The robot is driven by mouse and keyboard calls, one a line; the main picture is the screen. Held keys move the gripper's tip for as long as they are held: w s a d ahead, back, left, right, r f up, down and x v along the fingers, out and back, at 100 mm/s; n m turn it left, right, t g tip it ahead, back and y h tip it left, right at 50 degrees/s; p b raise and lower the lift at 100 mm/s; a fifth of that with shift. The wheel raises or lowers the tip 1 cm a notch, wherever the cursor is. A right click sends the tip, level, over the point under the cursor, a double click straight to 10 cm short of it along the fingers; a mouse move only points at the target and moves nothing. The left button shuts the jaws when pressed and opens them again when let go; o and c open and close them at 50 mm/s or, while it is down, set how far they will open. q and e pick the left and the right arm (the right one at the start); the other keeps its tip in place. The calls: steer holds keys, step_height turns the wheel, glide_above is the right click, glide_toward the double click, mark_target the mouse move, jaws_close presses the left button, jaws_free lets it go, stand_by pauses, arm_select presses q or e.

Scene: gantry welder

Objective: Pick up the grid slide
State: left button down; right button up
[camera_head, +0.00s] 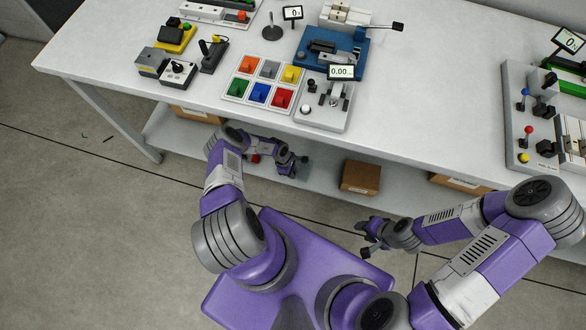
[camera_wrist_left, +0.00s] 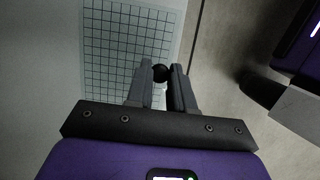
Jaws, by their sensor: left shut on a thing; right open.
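The grid slide (camera_wrist_left: 125,45) is a pale plate with dark grid lines, and it fills the upper middle of the left wrist view. A round black knob (camera_wrist_left: 160,73) shows at its right edge, between my left fingertips. My left gripper (camera_wrist_left: 159,76) is shut on this knob; the fingers hide part of the plate. In the head view, my left gripper (camera_head: 292,168) is low in front of the table, by the lower shelf. The slide is too small to make out clearly there. My right gripper (camera_head: 367,238) is open and empty, out over the floor in front of the shelf.
The white table (camera_head: 420,110) overhangs a lower shelf (camera_head: 328,183) holding several cardboard boxes, one (camera_head: 361,177) right of my left gripper. On top stand a coloured block tray (camera_head: 264,82), a blue machine (camera_head: 331,50) and a grey lever panel (camera_head: 322,104). The front floor is clear.

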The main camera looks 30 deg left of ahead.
arm_select(q)
steer(key=s+d+p, duration=0.4)
steer(key=s+p, duration=0.6)
steer(key=s, duration=0.6)
steer(key=shift+s+p, duration=0.3)
steer(key=shift+p, duration=0.05)
steer(key=shift+f, duration=0.1)
